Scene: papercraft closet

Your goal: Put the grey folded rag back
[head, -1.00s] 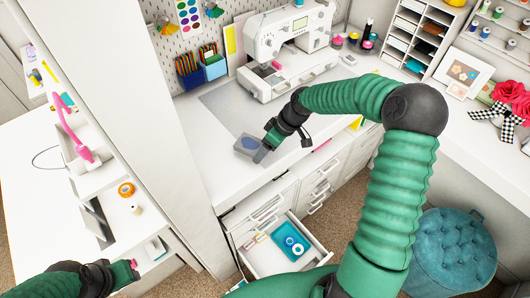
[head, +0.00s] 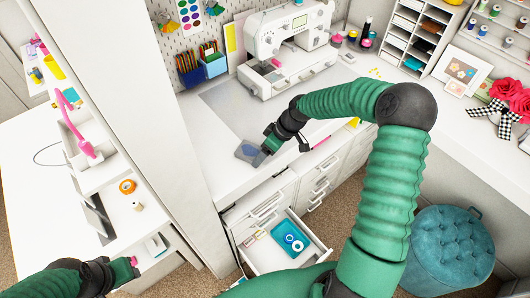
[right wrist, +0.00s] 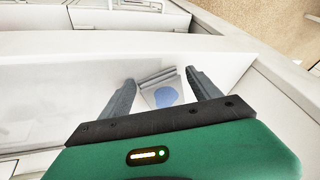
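The grey folded rag (head: 249,153), with a blue patch, is near the front edge of the white desk. My right gripper (head: 266,147) is right at it, from the right side. In the right wrist view the rag (right wrist: 164,92) shows between the two spread fingers of the right gripper (right wrist: 160,82), with gaps beside it. I see no clear grip on it. My left gripper (head: 130,264) is at the lower left, beside the white side table, away from the rag. Its fingers are too small to read.
Below the desk a drawer (head: 308,257) is open, with a blue item (head: 288,236) and small things inside. A sewing machine (head: 290,42) stands at the back of the desk. A teal stool (head: 449,250) stands at the lower right.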

